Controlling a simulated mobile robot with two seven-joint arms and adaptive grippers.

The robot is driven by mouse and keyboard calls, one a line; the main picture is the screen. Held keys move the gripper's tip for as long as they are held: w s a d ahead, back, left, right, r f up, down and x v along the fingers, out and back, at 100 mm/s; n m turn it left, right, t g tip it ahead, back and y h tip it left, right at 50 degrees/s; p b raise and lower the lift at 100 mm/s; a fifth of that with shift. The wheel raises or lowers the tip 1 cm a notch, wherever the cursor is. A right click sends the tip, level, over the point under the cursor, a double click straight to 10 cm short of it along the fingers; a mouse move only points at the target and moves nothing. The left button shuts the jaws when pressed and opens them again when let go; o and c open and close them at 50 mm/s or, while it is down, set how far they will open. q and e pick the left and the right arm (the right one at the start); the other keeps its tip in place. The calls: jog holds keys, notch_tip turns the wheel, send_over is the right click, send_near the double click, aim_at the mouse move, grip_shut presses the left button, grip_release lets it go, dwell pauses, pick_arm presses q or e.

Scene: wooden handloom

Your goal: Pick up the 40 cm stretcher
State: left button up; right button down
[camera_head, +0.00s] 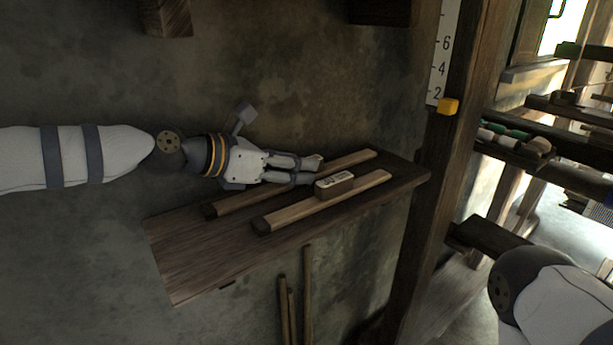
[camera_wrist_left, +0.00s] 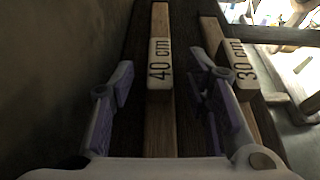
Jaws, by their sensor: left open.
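The 40 cm stretcher (camera_wrist_left: 160,127) is a light wooden bar with a pale block lettered "40 cm" at its middle. In the head view it is the rear bar (camera_head: 345,160) on the wall shelf, partly hidden by my left gripper (camera_head: 308,171). My left gripper is open, its fingers on either side of the 40 cm stretcher in the left wrist view (camera_wrist_left: 163,82). My right gripper is out of view.
The dark wooden shelf (camera_head: 190,255) has bare room at its front left. A post with a number scale (camera_head: 443,50) and yellow marker (camera_head: 448,106) stands at its right end. Sticks (camera_head: 308,295) lean below. Loom beams (camera_head: 570,150) are at right.

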pick_arm(q)
jog(key=shift+r, duration=0.15)
grip_shut()
